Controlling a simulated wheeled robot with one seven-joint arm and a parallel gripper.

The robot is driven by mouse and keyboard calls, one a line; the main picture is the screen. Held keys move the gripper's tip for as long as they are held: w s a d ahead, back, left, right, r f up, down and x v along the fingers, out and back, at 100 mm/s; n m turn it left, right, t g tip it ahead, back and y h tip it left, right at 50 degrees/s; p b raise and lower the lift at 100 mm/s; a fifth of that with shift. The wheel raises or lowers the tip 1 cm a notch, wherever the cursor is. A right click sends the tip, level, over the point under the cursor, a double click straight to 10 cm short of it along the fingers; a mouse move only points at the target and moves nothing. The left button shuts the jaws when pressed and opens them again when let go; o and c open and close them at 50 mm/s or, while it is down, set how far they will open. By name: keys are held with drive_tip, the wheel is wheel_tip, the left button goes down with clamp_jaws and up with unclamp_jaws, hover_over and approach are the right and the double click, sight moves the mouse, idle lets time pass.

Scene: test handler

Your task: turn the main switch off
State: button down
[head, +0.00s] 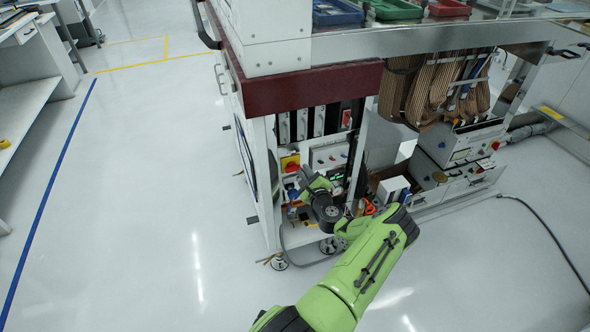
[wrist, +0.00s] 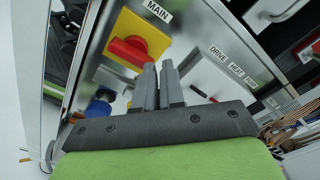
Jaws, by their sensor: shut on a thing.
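The main switch is a red handle (wrist: 127,52) on a yellow plate (wrist: 144,32), below a white label reading MAIN. The handle appears to lie roughly parallel to the label. In the head view the switch (head: 290,163) shows inside the open cabinet front, partly beside my wrist. My gripper (wrist: 158,67) has its two grey fingers close together at the right end of the red handle, shut on it. The fingertips cover that end, so the exact contact is hidden. In the head view the fingers are hard to make out.
A DRIVE label (wrist: 218,53) and a grey panel lie right of the switch. A blue knob (wrist: 99,108) sits below it. A cabinet post (head: 269,185) stands close left of my wrist. The floor (head: 180,200) left of the cabinet is clear.

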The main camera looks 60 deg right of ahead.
drive_tip(key=shift+w+r+t, duration=0.4)
drive_tip(key=shift+w+r, duration=0.3)
drive_tip(key=shift+r, duration=0.2)
drive_tip(key=p+v, duration=0.2)
drive_tip(key=v, duration=0.5)
drive_tip(key=shift+f, duration=0.4)
drive_tip(key=shift+a, duration=0.1)
drive_tip(key=p+v, duration=0.3)
drive_tip(key=v, duration=1.2)
drive_tip(key=shift+s+a, duration=0.15)
drive_tip(key=shift+a, duration=0.2)
